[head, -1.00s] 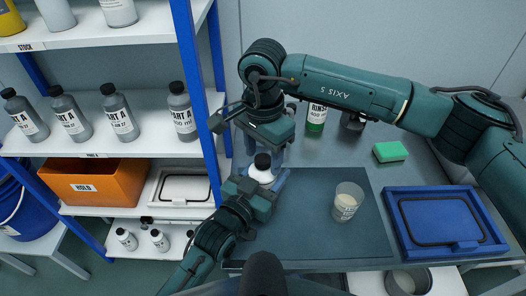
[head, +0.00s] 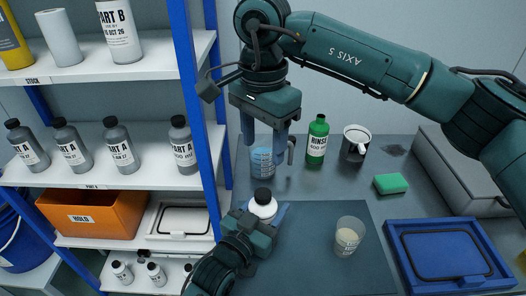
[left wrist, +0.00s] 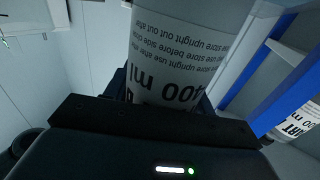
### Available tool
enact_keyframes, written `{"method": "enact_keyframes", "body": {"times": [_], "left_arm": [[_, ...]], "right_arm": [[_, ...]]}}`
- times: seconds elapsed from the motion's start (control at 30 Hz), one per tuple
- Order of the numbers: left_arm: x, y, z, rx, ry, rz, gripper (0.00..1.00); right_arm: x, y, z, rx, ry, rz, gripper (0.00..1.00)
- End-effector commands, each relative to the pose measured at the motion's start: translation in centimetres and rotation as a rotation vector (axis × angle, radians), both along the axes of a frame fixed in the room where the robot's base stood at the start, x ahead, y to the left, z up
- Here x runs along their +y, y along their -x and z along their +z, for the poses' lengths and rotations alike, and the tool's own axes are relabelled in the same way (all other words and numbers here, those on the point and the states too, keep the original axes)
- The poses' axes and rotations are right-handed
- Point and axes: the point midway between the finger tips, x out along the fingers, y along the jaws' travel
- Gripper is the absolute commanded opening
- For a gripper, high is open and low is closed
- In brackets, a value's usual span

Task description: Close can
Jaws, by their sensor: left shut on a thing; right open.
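The can is a white bottle (head: 262,211) with a black cap (head: 262,196) on its top, upright over the left edge of the dark mat. I cannot tell how tight the cap sits. My left gripper (head: 260,219) is shut around the bottle's body. In the left wrist view the bottle's white label (left wrist: 185,60) fills the upper middle, its print upside down. My right gripper (head: 265,143) is open and empty, pointing down above and apart from the cap.
A blue measuring jug (head: 262,162), green bottle (head: 317,140) and mug (head: 355,143) stand behind. A cup (head: 347,236) stands on the mat (head: 310,270); a green sponge (head: 391,183) and blue tray (head: 445,283) are right. The shelf's blue post (head: 191,110) is close on the left.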

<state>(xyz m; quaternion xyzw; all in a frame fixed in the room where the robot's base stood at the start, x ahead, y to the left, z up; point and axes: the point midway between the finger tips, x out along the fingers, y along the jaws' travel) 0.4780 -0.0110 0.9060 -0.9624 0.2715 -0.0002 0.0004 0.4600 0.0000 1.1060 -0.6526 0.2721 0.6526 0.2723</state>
Motion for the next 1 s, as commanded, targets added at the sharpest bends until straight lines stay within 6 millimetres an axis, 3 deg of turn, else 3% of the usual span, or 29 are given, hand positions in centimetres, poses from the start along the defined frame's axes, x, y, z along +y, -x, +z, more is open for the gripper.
{"method": "enact_keyframes", "body": {"times": [0.23,0.27,0.5,0.57,0.83,1.0], "left_arm": [[0.0,0.0,0.0,0.001,-0.001,0.000,0.00],[0.0,0.0,0.0,0.001,-0.001,0.000,0.55],[0.0,0.0,0.0,0.000,0.000,0.000,0.75],[0.0,0.0,0.0,0.000,0.000,0.000,0.80],[0.1,0.2,0.0,0.001,-0.001,0.000,0.80],[1.1,1.8,-0.2,0.003,-0.002,0.000,0.80]], "right_arm": [[0.0,0.0,0.1,0.000,0.000,0.000,0.55],[0.0,0.0,0.1,0.000,0.000,0.000,0.55],[0.0,0.0,0.1,0.000,0.000,0.000,0.55],[0.0,0.0,0.1,0.000,0.000,0.000,0.55],[0.0,0.0,0.0,0.000,0.000,0.000,0.55],[0.0,0.0,0.0,0.000,0.000,0.000,0.55]]}}
